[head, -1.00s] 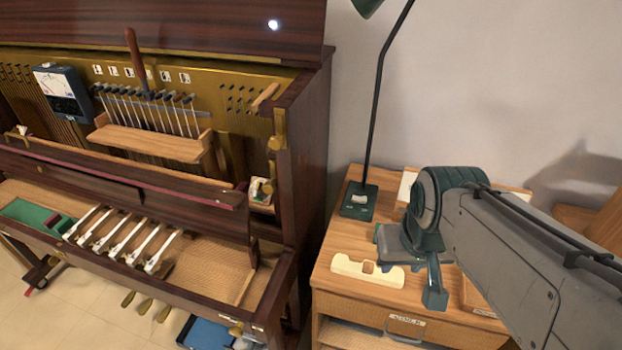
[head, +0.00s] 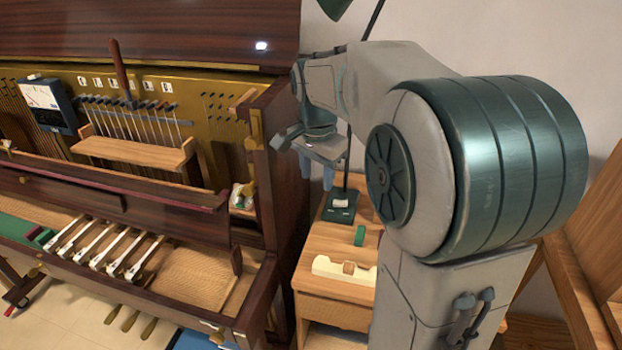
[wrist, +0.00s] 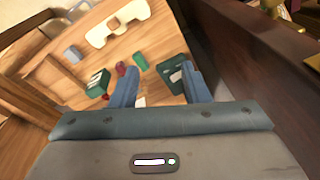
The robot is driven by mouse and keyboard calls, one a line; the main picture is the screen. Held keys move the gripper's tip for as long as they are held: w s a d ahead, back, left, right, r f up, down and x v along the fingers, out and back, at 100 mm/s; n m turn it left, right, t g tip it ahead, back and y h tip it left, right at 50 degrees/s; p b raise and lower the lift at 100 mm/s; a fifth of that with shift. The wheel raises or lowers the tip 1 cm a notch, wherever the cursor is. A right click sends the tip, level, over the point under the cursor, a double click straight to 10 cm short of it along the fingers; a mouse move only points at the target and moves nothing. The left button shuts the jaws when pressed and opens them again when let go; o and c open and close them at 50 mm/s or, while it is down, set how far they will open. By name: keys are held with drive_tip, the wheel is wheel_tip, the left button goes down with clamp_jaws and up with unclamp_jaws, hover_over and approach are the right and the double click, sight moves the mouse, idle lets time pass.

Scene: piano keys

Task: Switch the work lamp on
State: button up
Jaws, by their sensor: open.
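The work lamp has a dark green base (head: 341,212) with a pale rocker switch (head: 340,203), standing on the wooden cabinet top. Its thin black pole rises to a green shade (head: 334,8), mostly cut off above, so I cannot tell whether it is lit. My gripper (head: 317,176) is open and empty, fingers pointing down, above and slightly left of the base in the head view. In the wrist view my gripper (wrist: 159,70) has the lamp base (wrist: 170,70) below, beside the right finger, which partly hides it. The switch (wrist: 176,76) shows there, near that finger.
The cabinet top (head: 325,240) holds a cream notched piece (head: 335,270) and a green block (head: 360,236). The wrist view also shows a small red item (wrist: 121,68) and a dark green box (wrist: 97,83). The open piano (head: 285,130) stands close on the left.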

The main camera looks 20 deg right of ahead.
drive_tip(key=w+d+f+m+b, duration=0.1)
drive_tip(key=w+d+f+m, duration=0.15)
drive_tip(key=w, duration=0.25)
drive_tip(key=w+d+f+m+b, duration=0.1)
drive_tip(key=w+d+f+m, duration=0.15)
drive_tip(key=w+m, duration=0.2)
drive_tip(key=m+g+b, duration=0.1)
drive_tip(key=m, duration=0.5)
hover_over(336, 202)
wheel_tip(336, 202, down, 5)
drive_tip(key=shift+y, duration=0.4)
wheel_tip(336, 202, down, 13)
drive_tip(key=shift+f, duration=0.1)
drive_tip(key=shift+d, duration=0.1)
clamp_jaws()
